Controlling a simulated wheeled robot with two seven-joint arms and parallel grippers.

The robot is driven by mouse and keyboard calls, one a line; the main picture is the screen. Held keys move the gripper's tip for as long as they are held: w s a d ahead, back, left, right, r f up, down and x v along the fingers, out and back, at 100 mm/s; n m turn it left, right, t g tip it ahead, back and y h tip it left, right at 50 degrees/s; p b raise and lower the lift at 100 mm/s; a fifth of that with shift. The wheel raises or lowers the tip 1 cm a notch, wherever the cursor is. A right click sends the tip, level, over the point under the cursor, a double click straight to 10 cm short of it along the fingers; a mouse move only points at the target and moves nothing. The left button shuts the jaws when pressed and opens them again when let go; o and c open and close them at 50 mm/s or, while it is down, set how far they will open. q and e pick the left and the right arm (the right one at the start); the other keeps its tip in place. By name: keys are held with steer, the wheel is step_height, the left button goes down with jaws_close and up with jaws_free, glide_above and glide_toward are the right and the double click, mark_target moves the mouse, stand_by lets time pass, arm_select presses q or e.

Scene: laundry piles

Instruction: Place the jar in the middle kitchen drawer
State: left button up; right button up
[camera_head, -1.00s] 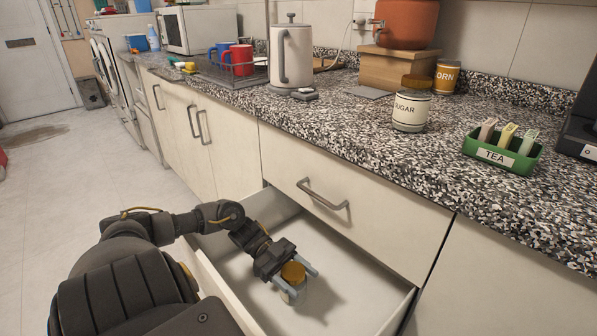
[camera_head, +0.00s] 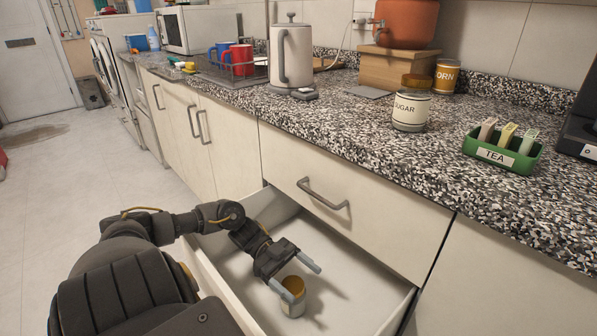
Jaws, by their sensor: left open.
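The jar (camera_head: 293,297), small with an amber lid, stands upright inside the open drawer (camera_head: 345,290) below the closed top drawer front. My right gripper is not in view.
The closed top drawer (camera_head: 340,205) and the granite counter (camera_head: 330,125) lie above the open drawer. A sugar jar (camera_head: 411,108), a green tea box (camera_head: 502,153) and a kettle (camera_head: 291,58) stand on the counter. The drawer floor around the jar is clear.

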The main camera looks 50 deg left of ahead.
arm_select(q)
steer(key=shift+a+r, duration=0.25)
steer(key=shift+r, duration=0.2)
steer(key=f+v, duration=0.1)
steer(key=v, duration=0.6)
steer(key=shift+r+b, duration=0.3)
steer(key=shift+r, duration=0.1)
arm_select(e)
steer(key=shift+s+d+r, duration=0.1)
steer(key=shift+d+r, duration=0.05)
